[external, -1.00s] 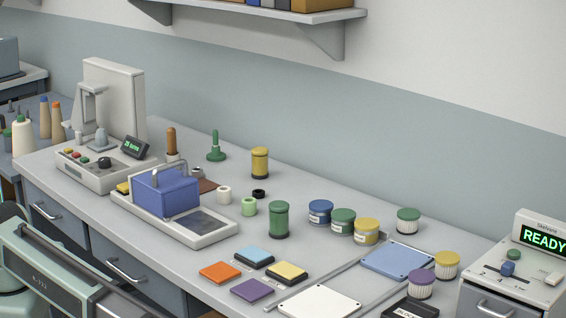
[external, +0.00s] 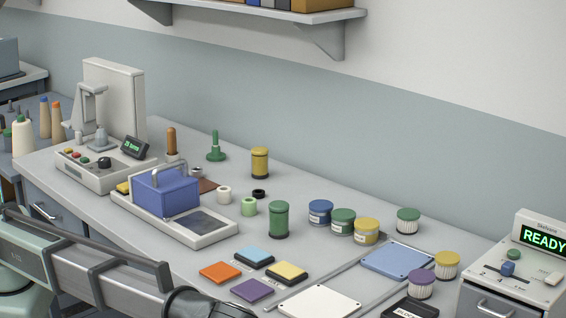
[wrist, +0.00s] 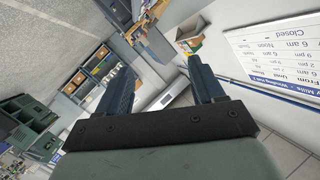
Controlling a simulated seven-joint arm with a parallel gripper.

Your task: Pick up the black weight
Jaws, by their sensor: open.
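A small low black ring-shaped piece (external: 258,193), which looks like the black weight, lies on the grey bench behind the green cylinder. A short white cylinder (external: 224,195) and a light green one (external: 249,207) stand to its left. My gripper (wrist: 157,68) shows only in the wrist view, with its two dark fingers apart and nothing between them. That view faces a wall sign, shelves and floor, and the black piece is not in it. In the external view my arm is at the lower left, away from the black piece.
A blue block (external: 165,192) sits in a pale tray (external: 222,234) left of the small cylinders. A dark green cylinder (external: 279,220) stands in front of the black piece and a yellow one (external: 260,162) behind. Lidded jars (external: 343,222) stand to the right.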

